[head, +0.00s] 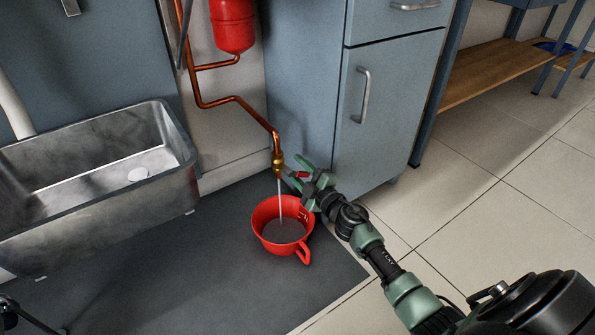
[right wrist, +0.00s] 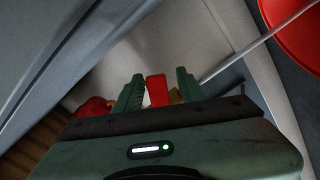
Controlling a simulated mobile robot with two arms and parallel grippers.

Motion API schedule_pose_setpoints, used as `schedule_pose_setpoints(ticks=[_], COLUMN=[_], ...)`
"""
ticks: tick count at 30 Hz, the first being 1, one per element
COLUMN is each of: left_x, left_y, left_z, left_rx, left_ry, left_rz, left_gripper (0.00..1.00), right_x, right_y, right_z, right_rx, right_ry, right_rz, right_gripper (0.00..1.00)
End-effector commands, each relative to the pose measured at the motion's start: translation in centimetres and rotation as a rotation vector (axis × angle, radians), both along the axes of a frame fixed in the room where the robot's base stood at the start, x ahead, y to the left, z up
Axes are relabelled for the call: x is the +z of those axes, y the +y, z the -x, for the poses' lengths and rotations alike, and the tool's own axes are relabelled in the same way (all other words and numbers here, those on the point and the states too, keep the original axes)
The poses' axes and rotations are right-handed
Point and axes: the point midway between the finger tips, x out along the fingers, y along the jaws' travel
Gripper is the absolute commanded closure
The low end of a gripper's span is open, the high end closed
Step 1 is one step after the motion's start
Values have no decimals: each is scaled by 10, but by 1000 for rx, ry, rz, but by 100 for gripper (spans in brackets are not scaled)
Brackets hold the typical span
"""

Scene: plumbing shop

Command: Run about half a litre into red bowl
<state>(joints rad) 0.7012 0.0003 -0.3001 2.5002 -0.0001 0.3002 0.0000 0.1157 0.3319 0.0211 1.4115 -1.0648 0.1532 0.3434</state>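My right gripper (head: 300,170) is at the tap, above the bowl's right rim. In the right wrist view its green fingers (right wrist: 159,88) stand apart on either side of the red tap lever (right wrist: 157,90), with a gap visible. The bowl's edge (right wrist: 296,35) shows there at top right.
A metal sink (head: 95,165) stands at the left. Copper pipe (head: 235,99) runs down the wall below a red tank (head: 232,25). A grey cabinet (head: 385,130) stands right behind the tap. The dark mat (head: 170,270) is clear left of the bowl.

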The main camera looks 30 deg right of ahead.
Motion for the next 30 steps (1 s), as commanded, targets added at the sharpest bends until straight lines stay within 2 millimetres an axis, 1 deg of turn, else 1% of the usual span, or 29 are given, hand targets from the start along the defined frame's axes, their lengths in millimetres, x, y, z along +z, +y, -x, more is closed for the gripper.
schedule_pose_setpoints(ticks=[5,6,8,9,30], left_x=[0,0,0,0,0], left_y=[0,0,0,0,0], left_z=[0,0,0,0,0], left_rx=[0,0,0,0,-1], left_ry=[0,0,0,0,0], left_rz=[0,0,0,0,0], left_gripper=[64,64,64,64,64], right_x=[0,0,0,0,0], right_y=[0,0,0,0,1], right_z=[0,0,0,0,0], right_rx=[0,0,1,1,2], right_ry=[0,0,0,0,0], right_rz=[0,0,0,0,-1], right_gripper=[61,72,89,100,100])
